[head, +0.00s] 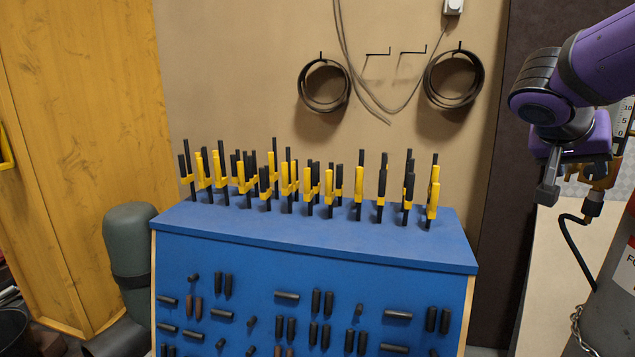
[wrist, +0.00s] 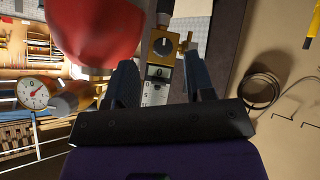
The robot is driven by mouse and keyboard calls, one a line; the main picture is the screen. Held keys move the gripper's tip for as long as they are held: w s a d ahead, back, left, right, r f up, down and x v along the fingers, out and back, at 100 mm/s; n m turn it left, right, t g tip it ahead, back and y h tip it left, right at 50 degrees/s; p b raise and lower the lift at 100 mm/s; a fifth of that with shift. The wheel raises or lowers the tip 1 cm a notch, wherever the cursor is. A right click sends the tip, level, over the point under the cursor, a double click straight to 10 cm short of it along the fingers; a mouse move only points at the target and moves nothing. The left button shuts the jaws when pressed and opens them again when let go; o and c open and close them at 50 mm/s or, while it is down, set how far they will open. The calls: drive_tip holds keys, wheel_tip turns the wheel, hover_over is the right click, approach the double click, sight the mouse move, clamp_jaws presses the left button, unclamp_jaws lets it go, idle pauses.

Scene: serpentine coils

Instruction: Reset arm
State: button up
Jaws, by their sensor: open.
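My gripper (head: 548,182) hangs at the right of the head view, below my purple arm and in front of the wall's right side. In the wrist view its two dark fingers are spread apart (wrist: 160,82), with nothing held between them. Two dark coils hang on wall hooks in the head view, a left coil (head: 322,107) and a right coil (head: 450,101). My gripper is to the right of both and apart from them. One coil also shows at the right of the wrist view (wrist: 249,92).
Two bare hooks (head: 378,53) sit between the coils, with a loose cable (head: 362,90) hanging down. A blue tool rack (head: 330,238) with several yellow-and-black clamps stands below. A grey cylinder (head: 612,310) stands at lower right. A red rounded object (wrist: 95,30) and gauge (wrist: 37,92) are close in the wrist view.

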drive_tip(key=s+a+f+n+y, duration=0.3)
drive_tip(key=s+a+n+y, duration=0.1)
drive_tip(key=s+a+y, duration=0.1)
drive_tip(key=s+a+f+n+t+y, duration=0.1)
drive_tip(key=s+a+f+n+y, duration=0.2)
drive_tip(key=s+a, duration=0.4)
drive_tip(key=s+n+y, duration=0.1)
drive_tip(key=s+n, duration=0.1)
drive_tip(key=shift+s+a+t+y, duration=0.3)
drive_tip(key=shift+y, duration=0.1)
drive_tip(key=shift+d, duration=0.1)
idle(3.8)
